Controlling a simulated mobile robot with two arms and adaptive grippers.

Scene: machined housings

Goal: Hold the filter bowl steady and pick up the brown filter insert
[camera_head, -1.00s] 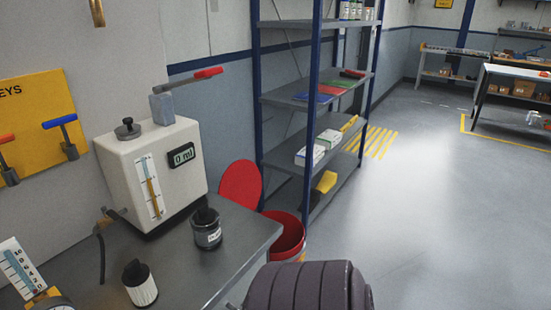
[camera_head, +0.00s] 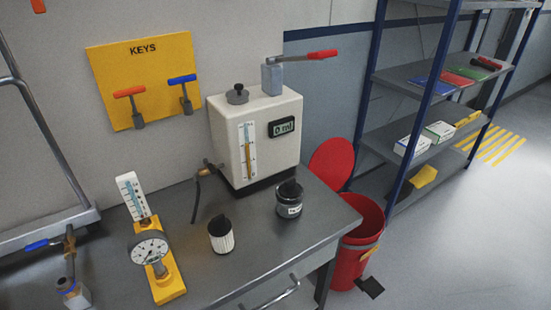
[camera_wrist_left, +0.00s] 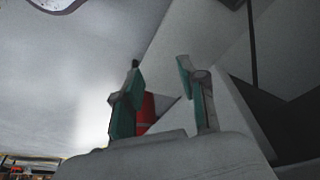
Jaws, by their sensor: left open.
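I cannot make out a filter bowl or a brown filter insert for sure in the head view. A dark jar with a black top and a white label (camera_head: 289,200) stands on the grey bench, right of the middle. A white ribbed cylinder with a black top (camera_head: 221,237) stands upright to its left, apart from it. My left gripper (camera_wrist_left: 159,75) shows in the left wrist view with its two fingers apart and nothing held between them. Neither gripper shows in the head view, so their distance from the bench objects cannot be told.
A white tank unit (camera_head: 232,165) stands at the bench's back. A yellow gauge stand (camera_head: 170,285) and a blue-handled valve (camera_head: 75,295) are at left. A red bin (camera_head: 355,250) with raised lid stands beyond the bench's right end. Bare bench (camera_head: 215,282) lies in front.

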